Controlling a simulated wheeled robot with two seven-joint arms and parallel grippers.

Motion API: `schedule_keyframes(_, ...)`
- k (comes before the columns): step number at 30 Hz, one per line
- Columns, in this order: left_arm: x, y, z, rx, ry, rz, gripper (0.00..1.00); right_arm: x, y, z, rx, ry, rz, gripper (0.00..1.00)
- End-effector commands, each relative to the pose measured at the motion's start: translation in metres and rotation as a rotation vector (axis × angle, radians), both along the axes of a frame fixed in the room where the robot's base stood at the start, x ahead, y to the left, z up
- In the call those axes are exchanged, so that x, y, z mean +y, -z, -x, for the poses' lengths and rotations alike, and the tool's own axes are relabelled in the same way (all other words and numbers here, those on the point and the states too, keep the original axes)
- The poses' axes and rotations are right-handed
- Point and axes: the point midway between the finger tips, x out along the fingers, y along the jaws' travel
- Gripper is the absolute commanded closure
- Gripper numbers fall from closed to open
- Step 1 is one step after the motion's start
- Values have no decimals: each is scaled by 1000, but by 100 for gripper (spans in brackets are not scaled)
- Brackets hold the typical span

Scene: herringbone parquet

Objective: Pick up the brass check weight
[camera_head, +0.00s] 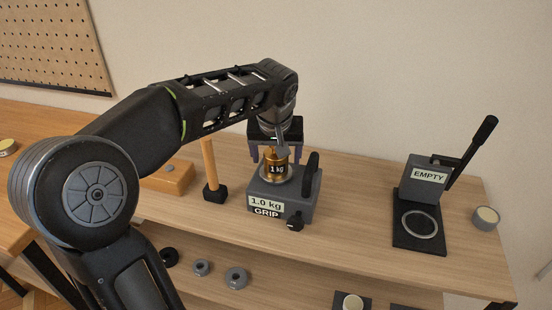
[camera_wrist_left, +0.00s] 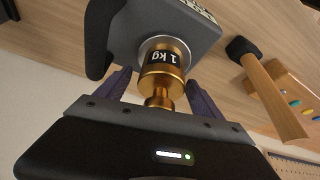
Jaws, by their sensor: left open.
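The brass check weight (camera_head: 277,161), marked 1 kg, stands upright on the round plate of a grey device (camera_head: 286,197) labelled 1.0 kg and GRIP. My left gripper (camera_head: 275,153) is above and around it, with a finger on either side. In the left wrist view the brass weight (camera_wrist_left: 162,70) is between the two fingers of my left gripper (camera_wrist_left: 160,88), and gaps show on both sides. The gripper is open. My right gripper is in neither view.
A mallet (camera_head: 213,190) stands left of the device. A black lever (camera_head: 311,166) rises at its right side. A lever press labelled EMPTY (camera_head: 422,190) stands to the right, beside a small round tin (camera_head: 485,218). Rings (camera_head: 236,277) lie on the lower shelf. Bare bench top lies between device and press.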

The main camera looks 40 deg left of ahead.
Motion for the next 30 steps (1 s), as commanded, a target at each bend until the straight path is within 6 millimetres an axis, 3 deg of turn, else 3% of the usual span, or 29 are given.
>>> schedule_keyframes(13, 0, 0, 0, 0, 0, 0, 23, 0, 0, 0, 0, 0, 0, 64)
schedule_keyframes(30, 0, 0, 0, 0, 0, 0, 68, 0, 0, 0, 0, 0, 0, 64)
